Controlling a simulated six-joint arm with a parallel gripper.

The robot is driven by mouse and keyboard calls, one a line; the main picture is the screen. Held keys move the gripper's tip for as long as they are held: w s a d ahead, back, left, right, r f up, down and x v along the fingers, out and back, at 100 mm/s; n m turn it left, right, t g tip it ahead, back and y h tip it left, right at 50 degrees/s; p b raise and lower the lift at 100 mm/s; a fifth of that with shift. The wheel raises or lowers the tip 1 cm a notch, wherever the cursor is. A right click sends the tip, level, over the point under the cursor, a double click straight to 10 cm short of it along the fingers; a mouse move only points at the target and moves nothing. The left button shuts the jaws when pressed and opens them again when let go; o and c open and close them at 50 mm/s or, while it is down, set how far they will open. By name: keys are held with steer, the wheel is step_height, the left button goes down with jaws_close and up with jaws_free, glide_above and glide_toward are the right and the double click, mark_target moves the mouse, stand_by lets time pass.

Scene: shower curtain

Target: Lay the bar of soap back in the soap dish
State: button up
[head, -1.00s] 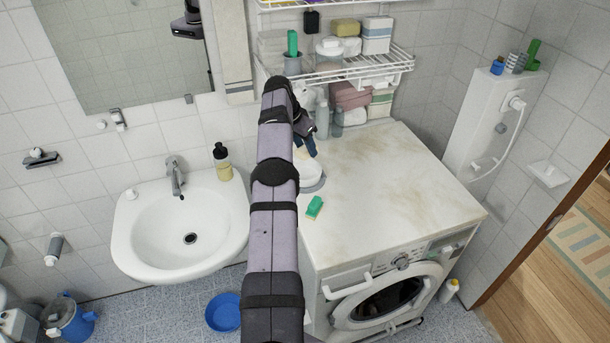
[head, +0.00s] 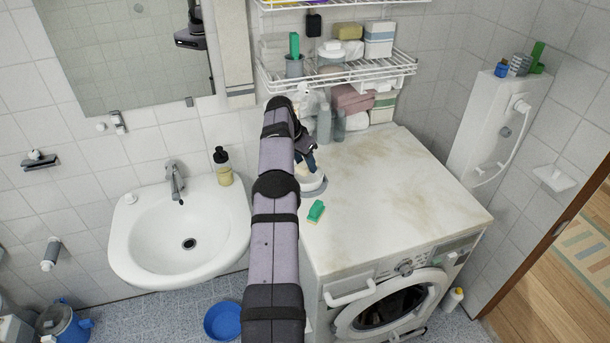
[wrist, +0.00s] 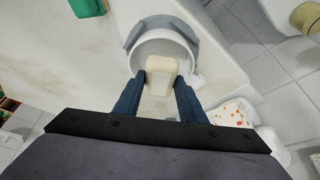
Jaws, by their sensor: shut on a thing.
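My gripper (wrist: 161,80) has two dark blue fingers shut on a cream bar of soap (wrist: 158,70). A small white wall-mounted dish (head: 553,178) is at the far right.
A green and yellow sponge (head: 316,212) lies close in front of the round dish. Bottles (head: 339,124) and folded towels (head: 352,97) stand behind it, under the wire shelf (head: 350,70). The sink (head: 180,235) is left. The washing machine top (head: 410,200) is clear to the right.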

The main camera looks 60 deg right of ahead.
mark_target(303, 166)
steer(key=shift+f+p, duration=0.85)
steer(key=shift+f, duration=1.3)
steer(key=shift+f, duration=0.2)
steer(key=o, duration=0.9)
steer(key=shift+r, duration=0.1)
steer(key=shift+r, duration=0.15)
steer(key=b+v, duration=0.4)
steer(key=v, duration=0.8)
